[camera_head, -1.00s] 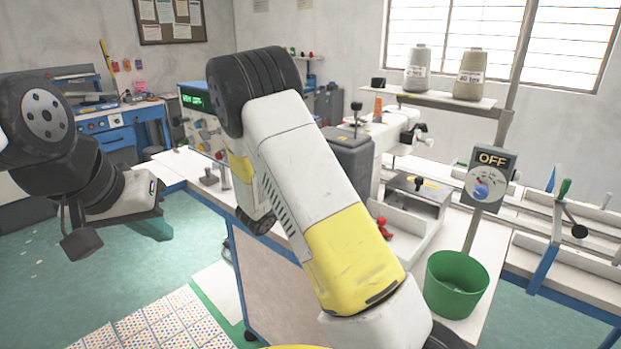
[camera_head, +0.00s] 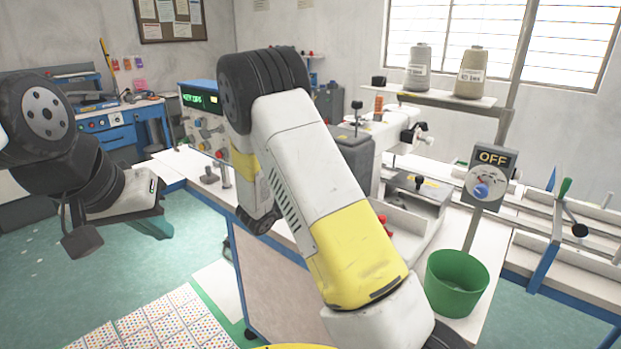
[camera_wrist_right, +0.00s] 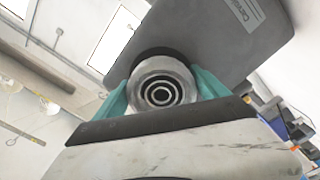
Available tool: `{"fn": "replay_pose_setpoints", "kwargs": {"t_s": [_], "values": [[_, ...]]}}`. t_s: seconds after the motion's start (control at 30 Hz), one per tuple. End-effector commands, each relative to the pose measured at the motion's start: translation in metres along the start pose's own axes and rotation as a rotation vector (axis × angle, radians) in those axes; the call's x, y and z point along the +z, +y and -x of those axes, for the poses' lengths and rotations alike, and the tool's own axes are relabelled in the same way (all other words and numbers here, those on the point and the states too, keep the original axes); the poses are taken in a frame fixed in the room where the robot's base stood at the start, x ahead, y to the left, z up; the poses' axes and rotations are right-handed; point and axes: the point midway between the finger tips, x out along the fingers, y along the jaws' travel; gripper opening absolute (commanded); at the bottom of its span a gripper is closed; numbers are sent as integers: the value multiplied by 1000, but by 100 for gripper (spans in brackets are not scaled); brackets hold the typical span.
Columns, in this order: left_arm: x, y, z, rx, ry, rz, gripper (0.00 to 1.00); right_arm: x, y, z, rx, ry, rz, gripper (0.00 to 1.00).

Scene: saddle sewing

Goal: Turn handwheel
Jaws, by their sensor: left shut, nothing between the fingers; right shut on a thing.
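The handwheel (camera_wrist_right: 162,84) shows in the right wrist view as a round metal knob with concentric rings, set against a dark grey housing (camera_wrist_right: 222,38). My right gripper (camera_wrist_right: 160,92) has one teal finger on each side of the handwheel and is shut on it. In the head view my right arm hides the right gripper and the handwheel. The grey sewing machine housing (camera_head: 354,152) shows just right of that arm. My left gripper (camera_head: 152,226) is at the left of the head view, shut and empty, well away from the machine.
A green bucket (camera_head: 457,284) stands at the bench's front right, near a sign reading OFF (camera_head: 491,158) with a blue knob. Two thread cones (camera_head: 469,73) stand on a shelf behind. Open floor (camera_head: 195,255) lies below my left gripper.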

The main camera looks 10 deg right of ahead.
Motion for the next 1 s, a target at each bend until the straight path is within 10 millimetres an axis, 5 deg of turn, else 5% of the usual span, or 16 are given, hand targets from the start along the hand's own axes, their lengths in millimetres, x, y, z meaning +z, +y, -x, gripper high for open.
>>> {"fn": "replay_pose_setpoints", "kwargs": {"t_s": [0.23,0.27,0.33,0.67,1.0], "values": [[0,0,0,0,0,0,0,0,-1,1,-3,-1,1,43],[0,0,0,0,0,0,0,0,-1,1,-3,-1,1,85],[0,0,0,0,0,0,0,0,-1,1,-2,-1,2,99],[0,0,0,0,0,0,0,0,-1,6,-3,1,2,100],[0,0,0,0,0,0,0,0,-1,61,-4,2,3,100]]}}
